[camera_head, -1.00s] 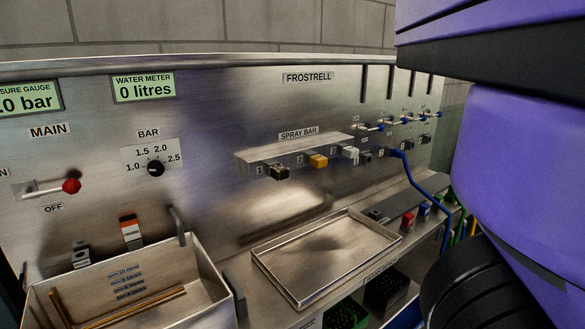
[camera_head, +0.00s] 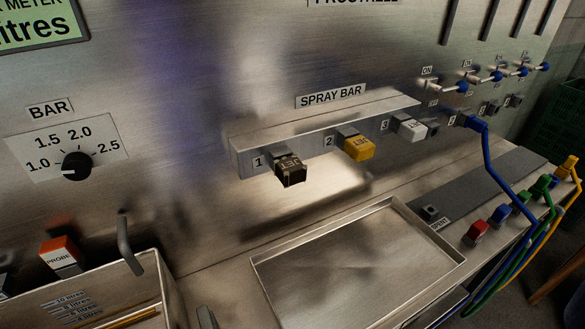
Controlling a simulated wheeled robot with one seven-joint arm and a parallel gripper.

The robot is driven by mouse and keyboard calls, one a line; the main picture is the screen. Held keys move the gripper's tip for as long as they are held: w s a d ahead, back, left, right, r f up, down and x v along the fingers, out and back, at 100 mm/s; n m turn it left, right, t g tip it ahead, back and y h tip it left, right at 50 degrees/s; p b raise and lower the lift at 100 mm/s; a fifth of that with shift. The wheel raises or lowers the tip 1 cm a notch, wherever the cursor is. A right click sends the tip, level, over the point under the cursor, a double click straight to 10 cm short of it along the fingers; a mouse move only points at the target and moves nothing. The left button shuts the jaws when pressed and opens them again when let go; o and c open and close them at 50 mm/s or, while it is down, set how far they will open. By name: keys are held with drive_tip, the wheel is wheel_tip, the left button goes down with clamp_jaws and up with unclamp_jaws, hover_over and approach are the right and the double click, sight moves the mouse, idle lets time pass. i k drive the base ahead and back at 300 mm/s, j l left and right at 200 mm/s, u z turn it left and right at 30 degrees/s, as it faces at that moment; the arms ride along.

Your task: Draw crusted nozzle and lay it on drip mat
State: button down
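The spray bar (camera_head: 345,119) is a metal ledge on the steel panel with nozzles at positions 1, 2 and 3. At position 1 sits a dark brown, crusted-looking nozzle (camera_head: 290,170) with faint lettering. At position 2 is a yellow nozzle (camera_head: 358,148), and at position 3 a white-grey nozzle (camera_head: 411,129). Below them lies a shallow steel tray (camera_head: 262,278) with a raised rim, empty. My gripper is not in view.
A steel tank (camera_head: 160,285) with an orange probe (camera_head: 60,252) stands at lower left. A bar dial (camera_head: 76,166) is on the panel. A blue hose (camera_head: 487,150), blue-handled valves (camera_head: 497,76) and coloured plugs (camera_head: 478,231) crowd the right. The space before the spray bar is clear.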

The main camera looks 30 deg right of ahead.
sight(290, 170)
drive_tip(key=u, duration=1.6)
drive_tip(key=k+l, duration=0.6)
drive_tip(key=l, duration=0.1)
